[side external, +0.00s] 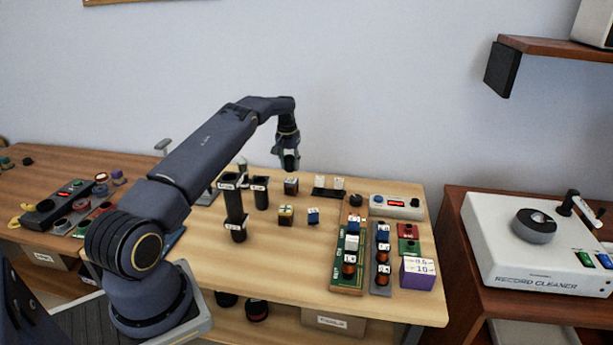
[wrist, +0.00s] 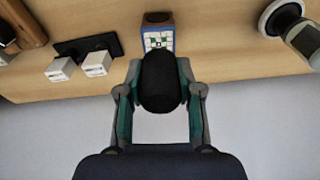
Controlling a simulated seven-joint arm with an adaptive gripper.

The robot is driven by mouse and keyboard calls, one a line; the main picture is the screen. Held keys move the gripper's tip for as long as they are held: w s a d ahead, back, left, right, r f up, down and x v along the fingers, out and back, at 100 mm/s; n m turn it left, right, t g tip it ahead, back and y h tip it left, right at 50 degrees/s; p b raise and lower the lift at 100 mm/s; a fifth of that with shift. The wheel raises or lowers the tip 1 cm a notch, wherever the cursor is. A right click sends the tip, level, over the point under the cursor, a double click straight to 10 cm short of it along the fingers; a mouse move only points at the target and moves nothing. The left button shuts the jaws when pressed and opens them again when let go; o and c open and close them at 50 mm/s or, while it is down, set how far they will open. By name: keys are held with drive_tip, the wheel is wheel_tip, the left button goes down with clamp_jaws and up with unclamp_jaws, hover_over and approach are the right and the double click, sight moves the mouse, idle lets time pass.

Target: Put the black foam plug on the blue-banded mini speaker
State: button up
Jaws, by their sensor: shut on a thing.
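My gripper (wrist: 161,92) is shut on the black foam plug (wrist: 162,82), which sits between its two fingers in the wrist view. In the side view my gripper (side external: 289,160) points down and is apart from the table; the plug is hard to tell from the dark fingers there. Just beyond the plug in the wrist view is a small box with blue edges, a white grid and a brown side (wrist: 157,37), partly covered by the plug. I cannot tell whether they touch. In the side view a small blue block (side external: 313,216) and a yellowish one (side external: 286,215) stand nearer the front.
Two white blocks on a black base (side external: 329,188) stand to the right of the gripper. Dark upright cylinders (side external: 236,215) stand to the left. A control box with a red display (side external: 397,206) and racks of coils (side external: 350,245) are further right. Bare table lies in front.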

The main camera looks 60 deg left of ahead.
sight(292, 180)
drive_tip(key=shift+w+a+f, duration=0.15)
drive_tip(key=shift+w+f, duration=0.1)
drive_tip(key=shift+f, duration=0.05)
drive_tip(key=shift+w+f, duration=0.1)
drive_tip(key=shift+f, duration=1.65)
drive_tip(key=shift+f, duration=0.2)
drive_tip(key=o, duration=0.7)
drive_tip(key=shift+o, duration=0.2)
